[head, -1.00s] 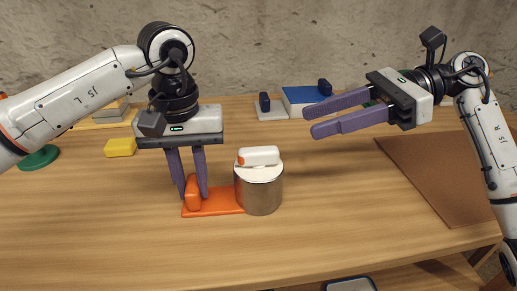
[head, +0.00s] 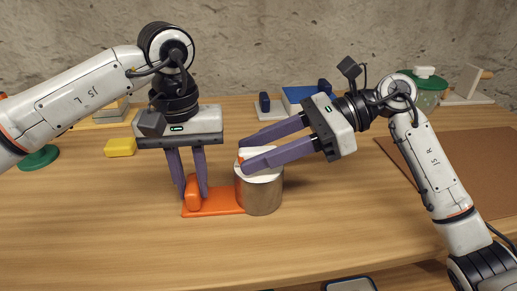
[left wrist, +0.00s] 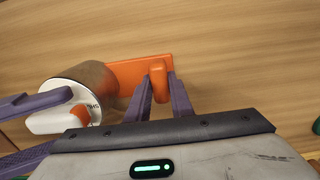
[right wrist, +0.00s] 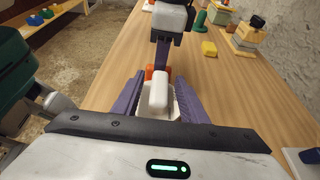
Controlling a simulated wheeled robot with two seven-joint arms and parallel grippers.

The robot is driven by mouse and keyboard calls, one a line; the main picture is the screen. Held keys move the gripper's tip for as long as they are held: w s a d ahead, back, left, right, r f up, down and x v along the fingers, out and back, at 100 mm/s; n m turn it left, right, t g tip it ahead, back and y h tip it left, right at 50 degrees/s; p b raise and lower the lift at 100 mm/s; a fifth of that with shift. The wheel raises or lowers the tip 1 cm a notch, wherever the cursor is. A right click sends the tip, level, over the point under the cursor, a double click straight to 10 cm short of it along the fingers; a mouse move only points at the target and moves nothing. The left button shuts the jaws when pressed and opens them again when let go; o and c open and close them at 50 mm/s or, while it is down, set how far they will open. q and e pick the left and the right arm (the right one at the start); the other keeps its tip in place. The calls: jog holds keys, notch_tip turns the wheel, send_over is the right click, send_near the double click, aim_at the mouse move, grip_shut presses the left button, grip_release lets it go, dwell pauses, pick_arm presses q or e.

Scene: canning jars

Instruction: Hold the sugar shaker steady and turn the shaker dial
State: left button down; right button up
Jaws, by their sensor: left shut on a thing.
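The sugar shaker (head: 262,196) is a metal cylinder with a white top, upright on the table. An orange plate (head: 225,203) extends from its base to an upright orange grip (left wrist: 158,82). My left gripper (head: 194,192) points down and is shut on this grip. The white shaker dial (right wrist: 160,92), a raised bar with an orange end, sits on top; it also shows in the left wrist view (left wrist: 48,122). My right gripper (head: 243,154) is open, its fingers on either side of the dial with gaps in the right wrist view. The fingers partly hide the dial in the head view.
A yellow block (head: 120,147) lies behind my left gripper. A brown mat (head: 460,165) covers the right of the table. A blue-topped box (head: 298,95) and a green pot (head: 428,90) stand at the back. The table in front of the shaker is clear.

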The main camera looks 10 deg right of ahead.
jog(key=shift+c, duration=0.4)
grip_shut()
